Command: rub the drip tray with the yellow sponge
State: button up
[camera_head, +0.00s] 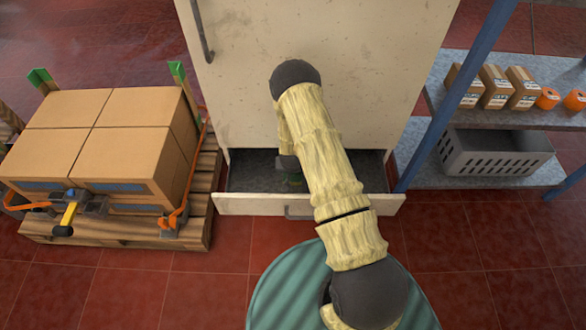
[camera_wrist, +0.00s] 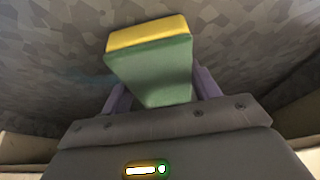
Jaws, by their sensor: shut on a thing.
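The yellow sponge (camera_wrist: 147,36) has a yellow layer and a green layer. My gripper (camera_wrist: 160,86) is shut on its green part between two purple fingers, with the yellow end pointing away. The drip tray (camera_head: 246,176) appears as a grey, drawer-like tray pulled out at the foot of a pale cabinet; its mottled grey surface fills the wrist view (camera_wrist: 250,45). In the head view my gripper (camera_head: 291,181) is low inside the tray, partly hidden by my arm. I cannot tell whether the sponge touches the surface.
The pale cabinet (camera_head: 225,70) rises behind the tray. On the right, a blue-posted shelf (camera_head: 430,185) holds a grey crate (camera_head: 495,155) and small boxes. A green round surface (camera_head: 285,290) lies in front.

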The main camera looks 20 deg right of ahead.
jog(key=shift+s+d+r+p, duration=0.15)
jog(key=shift+s+d, duration=0.1)
jog(key=shift+d, duration=0.65)
jog(key=shift+s+d+f+p, duration=0.1)
jog(key=shift+s+d+p, duration=0.1)
jog(key=shift+d, duration=0.65)
jog(key=shift+s+d, duration=0.25)
jog(key=shift+d, duration=0.6)
jog(key=shift+s+d, duration=0.25)
jog(key=shift+d, duration=0.55)
jog(key=shift+s+d+p, duration=0.15)
jog(key=shift+s+d, duration=0.1)
jog(key=shift+d, duration=0.6)
jog(key=shift+s+d+p, duration=0.15)
jog(key=shift+s+d, duration=0.1)
jog(key=shift+d, duration=0.55)
jog(key=shift+s+d, duration=0.2)
jog(key=shift+d, duration=0.65)
jog(key=shift+s+d, duration=0.2)
jog(key=shift+d, duration=0.6)
jog(key=shift+a, duration=0.1)
jog(key=shift+s, duration=0.1)
